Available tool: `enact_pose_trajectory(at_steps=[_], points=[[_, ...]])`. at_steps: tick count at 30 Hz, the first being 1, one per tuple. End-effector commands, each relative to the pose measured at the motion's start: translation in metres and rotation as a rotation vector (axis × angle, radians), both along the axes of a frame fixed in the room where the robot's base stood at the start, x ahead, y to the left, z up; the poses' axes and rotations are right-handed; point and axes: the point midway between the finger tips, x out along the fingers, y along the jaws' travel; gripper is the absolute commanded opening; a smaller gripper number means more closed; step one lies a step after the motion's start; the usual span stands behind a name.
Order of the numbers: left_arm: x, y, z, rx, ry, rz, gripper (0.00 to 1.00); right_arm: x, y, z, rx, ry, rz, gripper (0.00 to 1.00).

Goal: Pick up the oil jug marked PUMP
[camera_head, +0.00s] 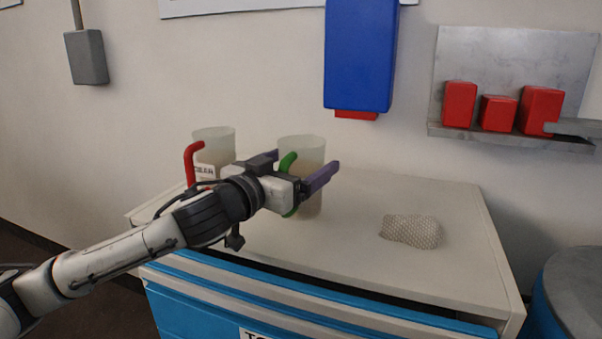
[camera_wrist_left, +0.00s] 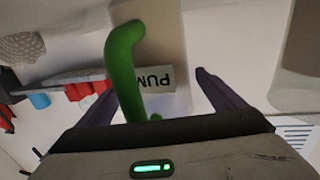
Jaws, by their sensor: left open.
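The PUMP jug (camera_head: 312,148) is a translucent pale vessel with a green handle, upright on the cabinet top. My gripper hides part of the jug in the head view. My right gripper is not in view.
A second jug with a red handle (camera_head: 190,163) and a partly hidden label stands left of my gripper. A beige textured lump (camera_head: 411,231) lies on the cabinet top (camera_head: 455,207) at right. A blue box (camera_head: 360,55) and a shelf with red blocks (camera_head: 459,104) are on the wall.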

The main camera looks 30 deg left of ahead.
Motion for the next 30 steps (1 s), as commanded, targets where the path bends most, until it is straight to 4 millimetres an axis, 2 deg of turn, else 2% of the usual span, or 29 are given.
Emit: enact_pose_trajectory(at_steps=[10, 18, 26, 30], points=[[0.006, 0.000, 0.000, 0.002, 0.000, -0.001, 0.88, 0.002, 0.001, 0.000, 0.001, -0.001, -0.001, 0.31], [0.006, 0.000, 0.000, 0.002, 0.000, -0.001, 0.42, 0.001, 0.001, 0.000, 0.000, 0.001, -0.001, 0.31], [0.006, 0.000, 0.005, 0.002, -0.007, -0.001, 0.41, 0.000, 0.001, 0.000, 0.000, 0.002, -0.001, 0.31], [0.006, 0.000, 0.024, 0.002, -0.011, -0.001, 0.41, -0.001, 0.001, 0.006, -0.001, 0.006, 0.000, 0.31]])
